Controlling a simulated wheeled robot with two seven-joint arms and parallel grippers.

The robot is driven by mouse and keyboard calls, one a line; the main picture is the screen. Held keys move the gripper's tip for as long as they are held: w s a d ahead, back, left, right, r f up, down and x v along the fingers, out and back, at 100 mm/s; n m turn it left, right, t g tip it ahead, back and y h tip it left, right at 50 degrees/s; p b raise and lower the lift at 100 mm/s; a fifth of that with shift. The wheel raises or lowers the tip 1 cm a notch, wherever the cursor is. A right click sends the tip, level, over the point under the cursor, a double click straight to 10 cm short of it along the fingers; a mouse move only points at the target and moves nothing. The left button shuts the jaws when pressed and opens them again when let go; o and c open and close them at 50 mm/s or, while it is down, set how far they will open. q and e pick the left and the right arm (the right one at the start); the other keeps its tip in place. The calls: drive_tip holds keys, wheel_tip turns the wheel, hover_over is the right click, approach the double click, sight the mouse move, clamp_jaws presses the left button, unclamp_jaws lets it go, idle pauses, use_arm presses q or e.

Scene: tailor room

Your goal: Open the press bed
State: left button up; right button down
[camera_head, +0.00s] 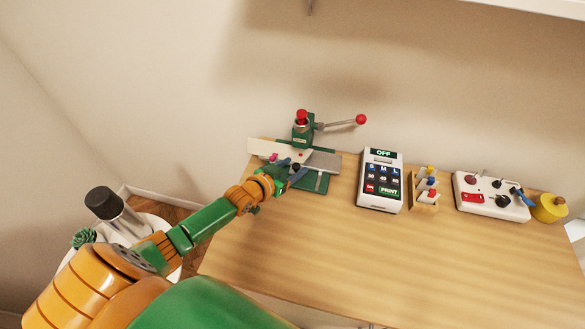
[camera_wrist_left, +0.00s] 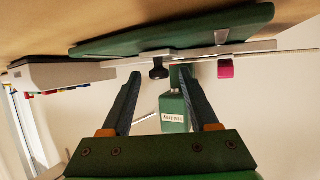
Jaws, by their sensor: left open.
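The press (camera_head: 302,132) stands at the back left of the table. It has a green column, a red knob on top and a red-tipped lever out to the right. Its grey bed (camera_head: 322,161) lies low at the front over a green base. My left gripper (camera_head: 291,170) is at the bed's front left, partly covering it. In the left wrist view, my left gripper (camera_wrist_left: 160,75) is open. A small black knob (camera_wrist_left: 158,71) under the bed's edge shows between its fingertips, not clearly touched. A magenta knob (camera_wrist_left: 225,69) shows to the right. My right gripper is not in view.
A white keypad box (camera_head: 380,181) marked OFF stands right of the press. Then come a small wooden rack (camera_head: 425,190), a white control box (camera_head: 491,197) and a yellow round object (camera_head: 548,208). The front of the table (camera_head: 330,260) is clear.

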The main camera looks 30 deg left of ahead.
use_arm(q)
drive_tip(key=shift+s+r, duration=0.15)
drive_tip(key=shift+s, duration=0.05)
drive_tip(key=c, duration=0.3)
clamp_jaws()
idle(0.8)
